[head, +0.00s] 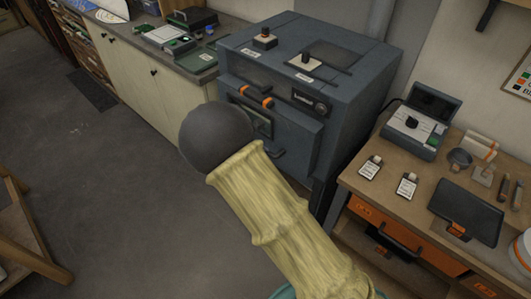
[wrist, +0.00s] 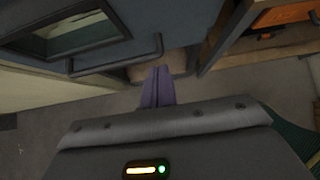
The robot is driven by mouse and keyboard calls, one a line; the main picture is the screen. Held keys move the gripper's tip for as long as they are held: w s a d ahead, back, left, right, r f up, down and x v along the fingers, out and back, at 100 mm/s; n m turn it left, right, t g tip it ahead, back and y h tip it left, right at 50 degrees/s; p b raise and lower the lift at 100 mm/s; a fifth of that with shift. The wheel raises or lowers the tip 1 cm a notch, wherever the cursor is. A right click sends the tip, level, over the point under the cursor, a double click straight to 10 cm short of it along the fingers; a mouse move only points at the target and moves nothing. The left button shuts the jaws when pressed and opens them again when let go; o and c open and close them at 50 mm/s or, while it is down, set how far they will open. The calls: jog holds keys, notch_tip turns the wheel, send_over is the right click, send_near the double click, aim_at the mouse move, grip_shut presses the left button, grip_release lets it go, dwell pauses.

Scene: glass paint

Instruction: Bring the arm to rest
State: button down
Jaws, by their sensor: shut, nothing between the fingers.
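My arm reaches up from the bottom of the head view in a pale yellow sleeve. It ends in a dark rounded part in front of the grey kiln-like cabinet (head: 297,88). The fingers are hidden from the head camera. In the wrist view my gripper (wrist: 157,72) shows as two purple-grey fingers pressed together, with nothing between them. The fingers point toward the lower front of the blue-grey cabinet, which also shows in the wrist view (wrist: 185,30), with a handle bar (wrist: 120,58) to their left. I cannot tell the exact gap to the cabinet.
A wooden workbench (head: 390,200) with an orange drawer (head: 385,236) stands to the right. It carries a dark device (head: 412,128), small labelled bottles and a dark tray. A pale counter (head: 150,75) runs along the left. Grey floor (head: 110,210) is open at the left, beside a wooden frame (head: 22,235).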

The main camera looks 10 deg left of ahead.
jog(key=shift+s+a+r, duration=0.1)
jog(key=shift+s+r, duration=0.05)
jog(key=shift+r, duration=0.2)
jog(key=shift+a, duration=0.1)
jog(key=s+d+r+m+g, duration=0.2)
jog(key=d+m+g, duration=0.1)
jog(key=d+m, duration=0.55)
jog(key=s+d+r+m+g+y, duration=0.1)
jog(key=s+d+r+m, duration=0.3)
jog(key=s+d+m, duration=0.5)
jog(key=s+d+r+m+g+y, duration=0.1)
jog(key=s+d+r+m+y, duration=0.2)
jog(key=s+d+m, duration=0.6)
jog(key=s+m, duration=0.1)
jog(key=m, duration=0.2)
jog(key=shift+d+r+y, duration=0.35)
jog(key=shift+d+y, duration=0.05)
jog(key=shift+w, duration=0.1)
